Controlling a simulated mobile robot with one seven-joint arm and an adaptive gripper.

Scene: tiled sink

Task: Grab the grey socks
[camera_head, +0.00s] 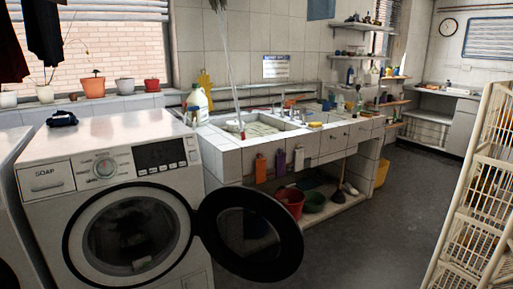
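A small dark, folded cloth bundle (62,118) lies on top of the white washing machine (118,128), near its back left corner. It may be the socks, but it looks dark navy or black rather than grey. No clearly grey socks show. The washing machine's round door (250,232) stands open to the right. The drum (130,235) is dark inside, and I cannot tell whether it holds anything. My gripper is not in view.
A detergent bottle (199,103) stands at the tiled sink's (228,135) left end. Potted plants (93,86) line the window sill above the machine. Dark clothes (42,35) hang at upper left. A cream basket rack (475,200) stands at right. The middle floor (385,225) is clear.

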